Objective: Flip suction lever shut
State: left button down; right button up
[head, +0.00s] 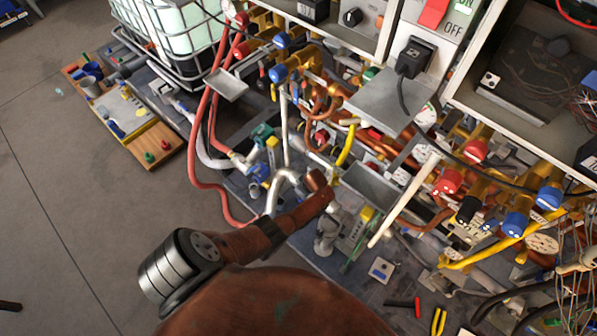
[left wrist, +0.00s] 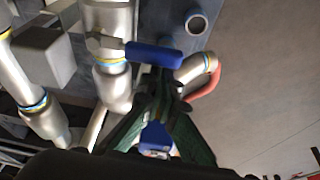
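A blue lever handle (left wrist: 153,54) sits across a silver pipe (left wrist: 112,45) in the left wrist view, sticking out to the right of its metal nut. My left gripper (left wrist: 161,80) has dark green fingers that converge just below the handle, tips close together. I cannot tell whether they touch it. Another blue part (left wrist: 155,137) shows between the fingers lower down. In the head view, the curved silver pipe (head: 285,178) is partly behind my rust-coloured arm; I cannot make out the left fingertips or the handle there. My right gripper is not in view.
A silver elbow with a red hose (left wrist: 205,80) is close to the right of the fingers. A grey block (left wrist: 43,55) and another pipe (left wrist: 35,105) stand left. Red hoses (head: 193,150), valves and pipes crowd the panel. The floor (head: 90,210) at left is open.

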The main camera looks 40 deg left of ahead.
pick_arm(q)
jog(key=shift+d, duration=0.35)
jog(key=shift+w+d+r+p, duration=0.1)
jog(key=shift+d+r+p, duration=0.1)
jog(key=shift+r+p, duration=0.25)
jog(key=p+v, duration=0.7)
jog(key=v, duration=0.2)
jog(key=shift+a, duration=0.3)
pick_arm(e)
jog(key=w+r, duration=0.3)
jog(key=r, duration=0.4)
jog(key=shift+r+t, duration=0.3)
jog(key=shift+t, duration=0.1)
